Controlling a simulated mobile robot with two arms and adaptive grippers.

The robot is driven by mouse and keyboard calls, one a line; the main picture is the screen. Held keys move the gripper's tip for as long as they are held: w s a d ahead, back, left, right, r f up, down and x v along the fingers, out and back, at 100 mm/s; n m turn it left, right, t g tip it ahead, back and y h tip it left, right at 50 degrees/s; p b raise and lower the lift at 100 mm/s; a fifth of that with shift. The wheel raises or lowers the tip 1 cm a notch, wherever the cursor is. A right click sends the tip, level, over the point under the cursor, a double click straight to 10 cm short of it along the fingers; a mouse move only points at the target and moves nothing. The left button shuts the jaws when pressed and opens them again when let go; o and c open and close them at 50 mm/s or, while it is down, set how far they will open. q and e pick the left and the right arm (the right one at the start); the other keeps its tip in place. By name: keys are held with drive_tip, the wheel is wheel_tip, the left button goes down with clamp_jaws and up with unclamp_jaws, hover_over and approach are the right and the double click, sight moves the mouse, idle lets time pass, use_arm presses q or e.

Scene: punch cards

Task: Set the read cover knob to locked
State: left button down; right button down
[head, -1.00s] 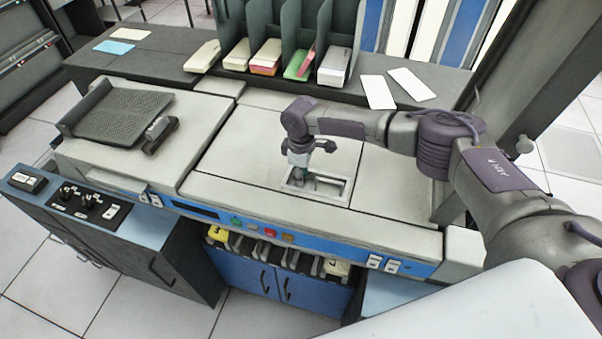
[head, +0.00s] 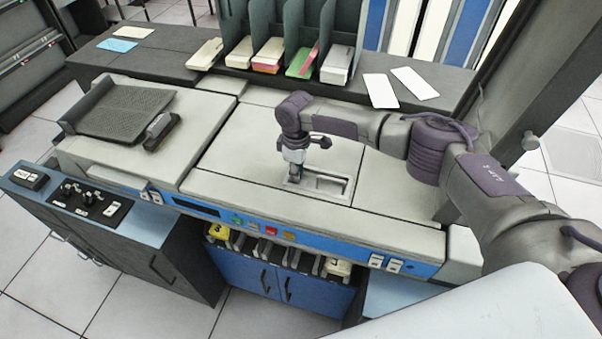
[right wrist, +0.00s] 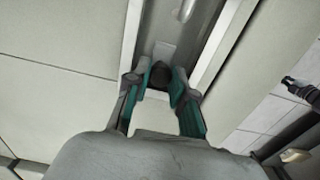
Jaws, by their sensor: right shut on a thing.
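The read cover (head: 325,186) is a pale-framed rectangular recess in the light top of the card machine. My right gripper (head: 294,177) points down at the left end of this recess. In the right wrist view, my right gripper (right wrist: 160,82) has its teal fingers closed around a small dark knob (right wrist: 161,74), set in the channel beside a light plate. The fingers hide most of the knob, and I cannot read any lock mark. My left gripper is not in view.
A dark card hopper (head: 118,112) stands on the machine's left part. Card stacks (head: 337,64) stand in a rack behind, and loose white cards (head: 380,91) lie on the back shelf. Coloured buttons (head: 271,231) line the front edge. The top around the recess is clear.

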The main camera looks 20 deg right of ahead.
drive_tip(key=c, duration=1.2)
unclamp_jaws()
drive_tip(key=shift+w+a, duration=0.15)
drive_tip(key=shift+a, duration=0.05)
drive_tip(key=shift+c, duration=0.2)
drive_tip(key=shift+r, duration=0.1)
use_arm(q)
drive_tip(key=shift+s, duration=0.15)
use_arm(e)
wheel_tip(320, 180, up, 12)
